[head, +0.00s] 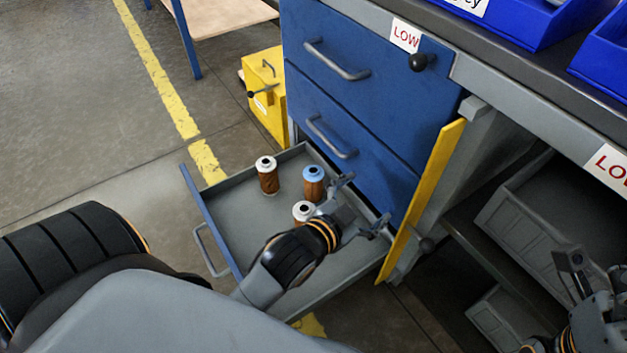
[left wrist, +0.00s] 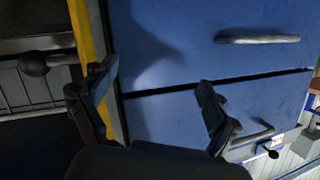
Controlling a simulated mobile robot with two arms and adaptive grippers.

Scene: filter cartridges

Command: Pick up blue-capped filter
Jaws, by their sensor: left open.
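The blue-capped filter (head: 314,186) stands upright in the open bottom drawer (head: 236,231), its brown body below a blue top. Two white-capped filters stand near it: one (head: 267,176) to its left, the other (head: 302,211) just in front, partly hidden behind my left arm. My left gripper (head: 366,203) is open and empty over the drawer's right part, to the right of the blue-capped filter and apart from it. In the left wrist view its spread fingers (left wrist: 157,77) face the blue cabinet front; no filter shows there. My right gripper (head: 592,277) is at the lower right, cut by the frame edge.
Closed blue drawers (head: 370,90) with grey handles rise directly behind the open drawer. A yellow panel (head: 425,195) stands upright along its right side. A yellow box (head: 265,95) sits on the floor at the back left. Grey bins (head: 545,225) fill the shelf at right.

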